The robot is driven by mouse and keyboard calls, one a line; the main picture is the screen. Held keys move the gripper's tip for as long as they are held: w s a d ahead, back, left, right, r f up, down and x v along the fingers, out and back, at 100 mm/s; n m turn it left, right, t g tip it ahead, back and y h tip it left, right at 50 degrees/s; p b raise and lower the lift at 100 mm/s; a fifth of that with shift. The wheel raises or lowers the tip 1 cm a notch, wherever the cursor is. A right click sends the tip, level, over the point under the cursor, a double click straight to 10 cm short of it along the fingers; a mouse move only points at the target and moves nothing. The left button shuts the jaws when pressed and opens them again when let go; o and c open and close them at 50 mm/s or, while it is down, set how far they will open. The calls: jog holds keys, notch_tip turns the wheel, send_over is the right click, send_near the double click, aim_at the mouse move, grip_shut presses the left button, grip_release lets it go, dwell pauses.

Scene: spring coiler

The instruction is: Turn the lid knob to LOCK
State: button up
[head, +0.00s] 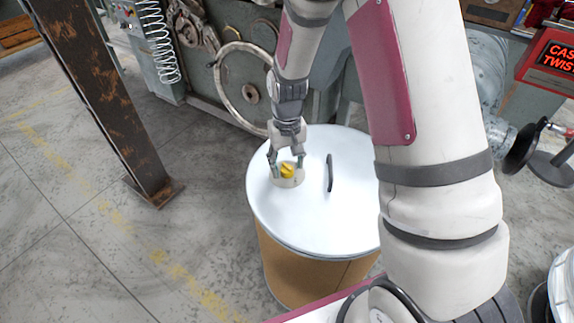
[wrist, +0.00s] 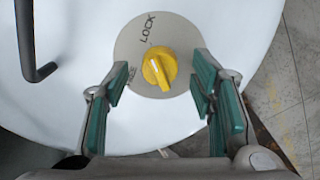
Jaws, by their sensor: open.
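The yellow lid knob (head: 287,171) sits on a round beige plate on the white drum lid (head: 312,210). In the wrist view the knob (wrist: 159,67) is near the middle of its plate (wrist: 128,45). The word LOCK is printed at the plate's upper part, and another word, hard to read, at its lower left. The knob's raised grip runs roughly up and down, tilted slightly, and does not line up clearly with LOCK. My gripper (wrist: 161,92) is open, its green-padded fingers on either side of the knob and apart from it.
A black handle (head: 329,173) stands on the lid right of the knob; it also shows in the wrist view (wrist: 30,45). A rusty steel post (head: 105,95) stands at the left. Coiler machinery with a large ring (head: 222,75) is behind the drum. The floor at the left is clear.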

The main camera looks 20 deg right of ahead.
aim_at(288, 167)
notch_tip(288, 167, up, 11)
dwell(0.3)
dwell(0.4)
jog(key=s+r, duration=1.4)
jog(key=s, duration=0.2)
jog(key=s+r+t, duration=0.1)
jog(key=s, duration=1.5)
notch_tip(288, 167, up, 19)
jog(key=t+p, duration=0.3)
jog(key=p, duration=1.3)
jog(key=shift+s+d+f+p, duration=0.15)
jog(key=shift+f+p, duration=0.05)
jog(key=shift+p, duration=0.1)
